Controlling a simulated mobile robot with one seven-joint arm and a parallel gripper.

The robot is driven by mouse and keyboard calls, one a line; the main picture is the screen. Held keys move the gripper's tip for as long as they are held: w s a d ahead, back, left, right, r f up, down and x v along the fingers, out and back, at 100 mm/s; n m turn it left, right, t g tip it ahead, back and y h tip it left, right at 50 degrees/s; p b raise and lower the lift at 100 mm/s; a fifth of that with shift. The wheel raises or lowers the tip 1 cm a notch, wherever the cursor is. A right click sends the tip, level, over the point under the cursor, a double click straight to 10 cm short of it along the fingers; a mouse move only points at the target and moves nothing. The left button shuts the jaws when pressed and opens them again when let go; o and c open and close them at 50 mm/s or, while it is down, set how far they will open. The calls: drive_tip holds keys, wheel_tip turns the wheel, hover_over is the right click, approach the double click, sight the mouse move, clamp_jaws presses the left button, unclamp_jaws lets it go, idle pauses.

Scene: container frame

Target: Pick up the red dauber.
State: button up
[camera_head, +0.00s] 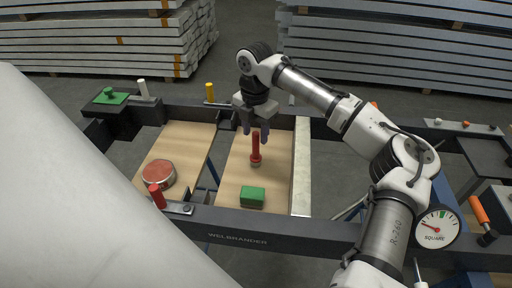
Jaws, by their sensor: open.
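The red dauber (255,147) stands upright on the right wooden board, with a red handle and a darker, wider foot. My gripper (257,134) points down over the top of the dauber. Its fingers are open and appear to lie on either side of the handle's upper end. I cannot tell from this view whether they touch it.
A green block (253,196) sits in front of the dauber. A round red tin (159,174) is on the left board, near a red-handled clamp (157,196) on the front rail (290,233). A pale strip (301,165) borders the right board.

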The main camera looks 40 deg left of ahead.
sight(256, 157)
drive_tip(key=shift+w+f+p, duration=0.1)
drive_tip(key=shift+f+p, duration=0.35)
drive_tip(key=shift+f, duration=2.3)
drive_tip(key=shift+c, duration=0.4)
clamp_jaws()
